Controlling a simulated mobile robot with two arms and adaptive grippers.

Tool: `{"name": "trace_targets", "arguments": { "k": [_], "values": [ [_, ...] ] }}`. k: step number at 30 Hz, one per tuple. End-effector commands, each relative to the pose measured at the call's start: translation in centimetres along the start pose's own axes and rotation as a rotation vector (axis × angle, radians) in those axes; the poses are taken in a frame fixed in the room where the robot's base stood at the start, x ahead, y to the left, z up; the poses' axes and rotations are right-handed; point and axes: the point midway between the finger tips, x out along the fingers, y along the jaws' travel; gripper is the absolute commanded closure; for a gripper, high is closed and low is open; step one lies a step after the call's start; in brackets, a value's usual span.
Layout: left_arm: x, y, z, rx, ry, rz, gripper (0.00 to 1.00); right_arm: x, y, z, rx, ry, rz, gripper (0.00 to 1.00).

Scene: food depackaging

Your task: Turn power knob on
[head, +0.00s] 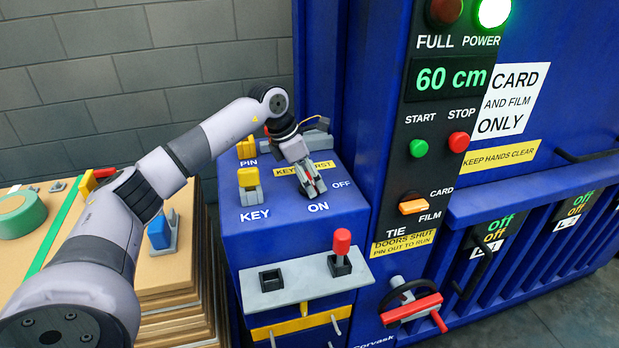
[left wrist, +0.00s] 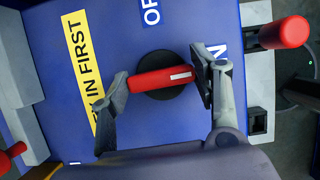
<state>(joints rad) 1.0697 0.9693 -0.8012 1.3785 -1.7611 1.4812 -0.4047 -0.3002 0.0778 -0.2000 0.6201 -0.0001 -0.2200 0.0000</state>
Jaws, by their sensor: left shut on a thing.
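The power knob (left wrist: 160,82) is a red bar on a round black base on the blue panel top (left wrist: 60,130). My left gripper (head: 314,187) reaches down over it from the left. In the left wrist view the two fingers of the left gripper (left wrist: 165,90) close on the opposite ends of the red bar. The knob's white mark lies at its right end in that view, towards the ON label (left wrist: 221,42), which a finger partly covers. In the head view the fingers hide most of the knob. The green POWER lamp (head: 493,11) is lit. My right gripper is not in view.
A yellow key (head: 249,179) sits beside the KEY label. A red-topped lever (head: 342,243) stands in front on a grey plate, close to the knob. Stacked cardboard (head: 165,280) with tape and a blue-handled tool lies to the left.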

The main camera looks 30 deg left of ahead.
Motion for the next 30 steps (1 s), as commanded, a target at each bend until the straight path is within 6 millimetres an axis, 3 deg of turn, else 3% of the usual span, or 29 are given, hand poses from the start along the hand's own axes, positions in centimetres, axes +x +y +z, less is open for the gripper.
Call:
{"name": "trace_targets", "arguments": {
  "k": [19, 20, 30],
  "values": [
    [-0.09, 0.07, 0.04, 0.049, 0.000, -0.016, 0.71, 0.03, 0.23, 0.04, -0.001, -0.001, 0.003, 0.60],
    [-0.09, 0.07, 0.04, 0.049, -0.001, -0.016, 0.42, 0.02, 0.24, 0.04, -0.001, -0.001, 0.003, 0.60],
    [-0.04, 0.05, 0.00, 0.046, 0.000, -0.017, 0.23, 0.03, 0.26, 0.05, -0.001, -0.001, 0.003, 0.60]
  ]
}}
